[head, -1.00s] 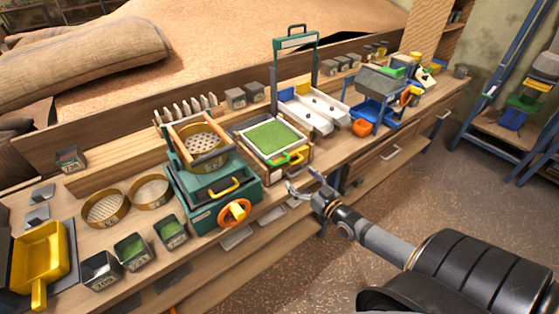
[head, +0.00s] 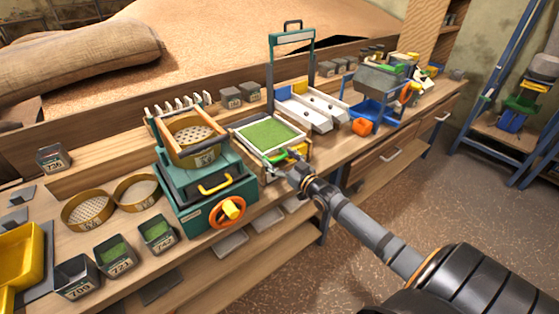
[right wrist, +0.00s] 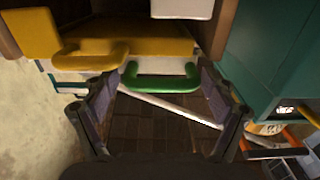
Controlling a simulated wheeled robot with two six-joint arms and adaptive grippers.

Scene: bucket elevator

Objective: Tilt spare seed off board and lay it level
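The board (head: 268,133) is a tray with a white rim and a green layer of seed on its surface, on the bench right of the teal machine. It looks about level. At its front edge are a green handle (right wrist: 163,82) and a yellow handle (right wrist: 90,61). My right gripper (head: 284,165) is at this front edge. In the right wrist view its two fingers stand apart, with the green handle between or just ahead of their tips; contact cannot be told. My left gripper is not in view.
The teal machine (head: 205,205) with an orange wheel stands close to the left of my right gripper. White chutes (head: 310,110) and a blue bin (head: 378,113) are to the right. Sieves (head: 88,210) and small seed boxes (head: 115,253) lie left. The floor in front is clear.

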